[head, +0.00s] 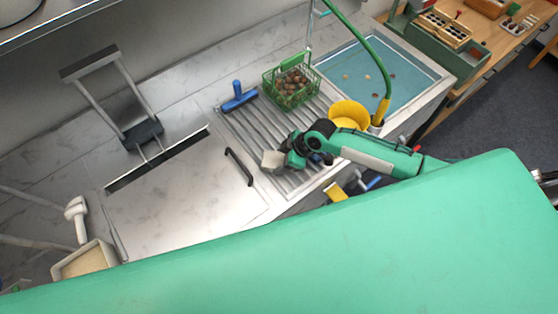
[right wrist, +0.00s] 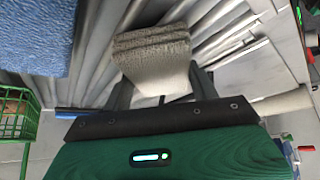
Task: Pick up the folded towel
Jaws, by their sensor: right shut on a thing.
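The folded towel (head: 273,160) is a small pale beige bundle at the tip of my right gripper (head: 285,158), over the ribbed metal drainboard (head: 241,124). In the right wrist view the towel (right wrist: 152,48) shows its stacked folds. It sits between the two dark fingers of the right gripper (right wrist: 160,88), which are shut on it. The ribbed surface lies behind it, and I cannot tell how far the towel is above it. My left gripper is in neither view.
A blue-handled tool (head: 238,97) and a green basket of chestnuts (head: 291,86) stand at the drainboard's far side. A yellow bowl (head: 350,114) is right of my gripper, beside a water basin (head: 385,80). A flat metal cover with a black handle (head: 238,166) lies to the left.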

